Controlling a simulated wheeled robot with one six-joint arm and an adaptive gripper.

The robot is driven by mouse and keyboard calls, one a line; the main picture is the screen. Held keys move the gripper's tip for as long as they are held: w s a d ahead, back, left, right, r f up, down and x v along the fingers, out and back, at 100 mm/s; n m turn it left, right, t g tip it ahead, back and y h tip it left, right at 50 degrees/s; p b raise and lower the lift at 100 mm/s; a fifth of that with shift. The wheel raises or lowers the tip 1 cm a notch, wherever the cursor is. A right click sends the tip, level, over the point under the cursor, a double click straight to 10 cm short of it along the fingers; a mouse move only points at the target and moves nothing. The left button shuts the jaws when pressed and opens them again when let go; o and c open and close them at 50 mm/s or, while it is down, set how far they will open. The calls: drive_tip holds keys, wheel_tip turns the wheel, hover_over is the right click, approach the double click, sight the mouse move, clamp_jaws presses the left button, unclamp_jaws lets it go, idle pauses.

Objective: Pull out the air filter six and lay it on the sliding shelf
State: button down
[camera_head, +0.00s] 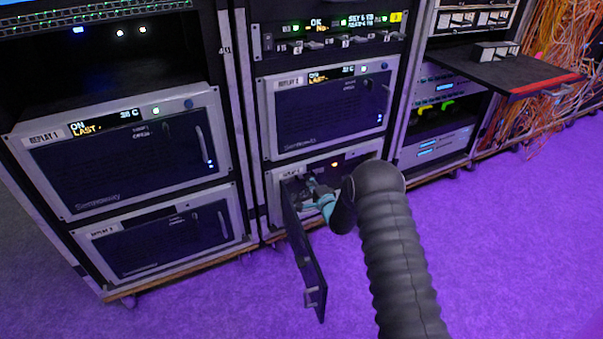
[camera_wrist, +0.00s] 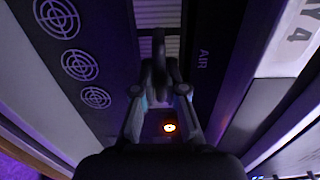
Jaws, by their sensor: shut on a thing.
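The air filter shows in the wrist view as a pale ribbed face (camera_wrist: 147,15) in a narrow dark opening. Dark lettering reading "AIR" (camera_wrist: 201,60) is beside it; no filter number is readable. My gripper (camera_wrist: 158,78) is shut on the filter at its middle, and its fingers hide that part. In the head view my gripper (camera_head: 318,196) is at the front of the lower middle unit (camera_head: 349,157), partly behind my arm. The sliding shelf (camera_head: 498,70) is a dark flat board with a red front edge, pulled out from the rack at right.
The unit's dark door (camera_head: 305,255) hangs open, left of my gripper and angled toward the floor. A small grey box (camera_head: 494,51) stands on the back part of the shelf; its front part is bare. Orange cables (camera_head: 550,60) hang at far right. The purple floor in front is clear.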

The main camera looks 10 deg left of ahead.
drive_tip(key=shift+v, duration=1)
drive_tip(key=shift+r+p+v, duration=0.15)
drive_tip(key=shift+p+v, duration=0.2)
drive_tip(key=shift+v, duration=1.1)
drive_tip(key=shift+r+p+v, duration=0.1)
drive_tip(key=shift+p+v, duration=0.25)
drive_tip(key=shift+v, duration=1.1)
drive_tip(key=shift+d, duration=0.15)
